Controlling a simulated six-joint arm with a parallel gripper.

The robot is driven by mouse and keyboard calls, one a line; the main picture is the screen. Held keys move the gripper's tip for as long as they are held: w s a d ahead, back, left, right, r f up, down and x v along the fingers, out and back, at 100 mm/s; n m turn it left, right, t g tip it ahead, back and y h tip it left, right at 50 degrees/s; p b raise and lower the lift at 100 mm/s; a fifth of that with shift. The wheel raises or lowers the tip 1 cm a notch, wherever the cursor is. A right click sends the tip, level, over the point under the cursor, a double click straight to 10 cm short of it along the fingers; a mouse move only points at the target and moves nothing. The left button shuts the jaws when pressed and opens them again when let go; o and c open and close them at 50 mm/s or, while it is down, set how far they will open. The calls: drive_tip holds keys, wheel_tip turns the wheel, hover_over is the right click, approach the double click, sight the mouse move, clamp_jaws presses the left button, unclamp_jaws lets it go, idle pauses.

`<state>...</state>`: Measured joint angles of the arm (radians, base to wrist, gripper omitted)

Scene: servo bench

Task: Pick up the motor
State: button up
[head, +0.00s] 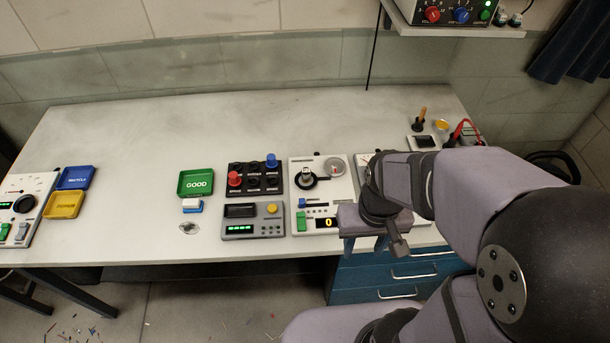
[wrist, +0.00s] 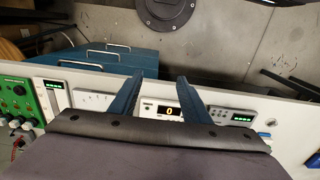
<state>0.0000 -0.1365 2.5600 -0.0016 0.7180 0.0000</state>
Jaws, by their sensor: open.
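I cannot tell for certain which thing is the motor. A small pale part (head: 306,173) stands in the black ring on the white test panel (head: 341,194), left of my arm. Red-topped (head: 235,179) and blue-topped (head: 271,161) parts sit in a black rack (head: 254,190). A small blue-and-white block (head: 192,206) lies below the green tray. My gripper (head: 365,246) is open and empty over the bench's front edge, right of these. Its two blue fingers (wrist: 160,79) are apart in the wrist view. My arm hides part of the bench.
A green "GOOD" tray (head: 182,189), a blue tray (head: 76,185) and a yellow tray (head: 51,211) lie to the left. A grey display unit (head: 251,232) is in front of the rack. Blue drawers (head: 350,280) are below the bench. The bench's back left is clear.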

drive_tip(key=c, duration=0.5)
drive_tip(key=shift+o, duration=0.2)
drive_tip(key=m+t+h+b, duration=0.1)
drive_tip(key=m+b, duration=0.2)
drive_tip(key=m, duration=0.6)
hover_over(306, 171)
drive_tip(key=shift+s+a+f, duration=0.1)
drive_tip(key=shift+a+f, duration=0.1)
drive_tip(key=shift+f, duration=0.3)
drive_tip(key=shift+s+a+f, duration=0.1)
drive_tip(key=shift+a+f, duration=0.1)
drive_tip(key=shift+f, duration=0.3)
drive_tip(key=shift+w+d+f+p, duration=0.15)
drive_tip(key=shift+f+p, duration=0.2)
drive_tip(key=shift+f, duration=0.7)
drive_tip(key=shift+f+p, duration=0.4)
drive_tip(key=shift+p, duration=0.1)
drive_tip(key=shift+w+d+f+p, duration=0.15)
drive_tip(key=shift+f+p, duration=0.35)
drive_tip(key=shift+f, duration=0.6)
drive_tip(key=shift+d+f+p, duration=0.1)
drive_tip(key=shift+f+p, duration=0.35)
drive_tip(key=shift+f, duration=0.6)
